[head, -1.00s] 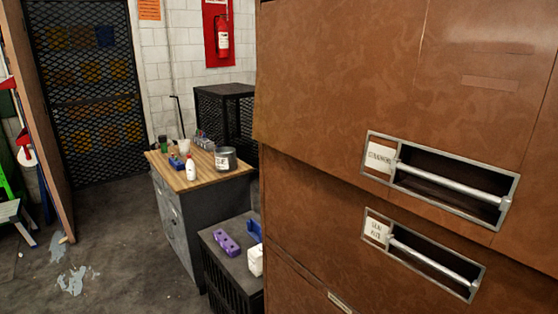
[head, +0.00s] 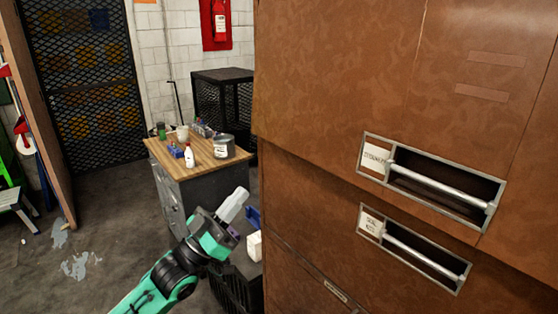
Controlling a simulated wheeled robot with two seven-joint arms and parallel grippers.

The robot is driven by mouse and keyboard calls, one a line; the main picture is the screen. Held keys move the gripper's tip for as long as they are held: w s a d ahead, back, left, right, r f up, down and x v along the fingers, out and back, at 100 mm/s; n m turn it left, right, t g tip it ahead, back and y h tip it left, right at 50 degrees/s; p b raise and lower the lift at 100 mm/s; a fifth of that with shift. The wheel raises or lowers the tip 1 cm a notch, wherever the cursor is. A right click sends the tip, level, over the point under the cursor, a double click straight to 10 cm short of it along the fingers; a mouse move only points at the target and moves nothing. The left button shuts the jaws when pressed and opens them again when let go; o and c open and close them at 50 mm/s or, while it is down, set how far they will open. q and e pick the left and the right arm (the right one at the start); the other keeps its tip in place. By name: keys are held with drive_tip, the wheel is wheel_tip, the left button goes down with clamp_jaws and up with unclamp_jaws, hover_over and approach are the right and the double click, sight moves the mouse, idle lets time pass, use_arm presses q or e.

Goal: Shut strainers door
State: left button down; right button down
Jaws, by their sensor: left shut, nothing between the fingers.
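The strainers door (head: 370,105) is the brown upper front of the cabinet at the right. Its white label and recessed metal bar handle (head: 440,186) show clearly. This front stands out past the brown front below it, with a dark gap under its lower left edge. My left gripper (head: 236,203) is shut and empty. It is left of the cabinet, lower than the strainers handle and apart from the door. My right gripper is not in view.
A lower brown front with its own labelled handle (head: 415,247) sits beneath. A wood-topped cabinet (head: 163,154) with bottles and a can stands at the left. A low dark crate (head: 232,290) with small items is behind my left arm. Open floor (head: 110,225) lies left.

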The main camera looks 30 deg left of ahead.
sight(293, 153)
use_arm(q)
drive_tip(key=p+x, duration=0.2)
drive_tip(key=x, duration=0.1)
drive_tip(key=f+p+x, duration=0.1)
drive_tip(key=p+x, duration=0.1)
drive_tip(key=x, duration=0.2)
drive_tip(key=w+p+x, duration=0.1)
drive_tip(key=p+x, duration=0.1)
drive_tip(key=x, duration=0.2)
drive_tip(key=shift+w+d+f, duration=0.2)
drive_tip(key=shift+w, duration=0.05)
drive_tip(key=shift+w+d+f, duration=0.15)
drive_tip(key=shift+w+f, duration=0.1)
drive_tip(key=shift+w, duration=0.15)
drive_tip(key=shift+w+d+f+t+b, duration=0.2)
drive_tip(key=shift+w+f+t+b, duration=0.1)
drive_tip(key=shift+w+b, duration=0.45)
drive_tip(key=shift+w+d+r+b, duration=0.15)
drive_tip(key=shift+w+b, duration=0.15)
drive_tip(key=shift+w, duration=0.15)
drive_tip(key=shift+s, duration=0.1)
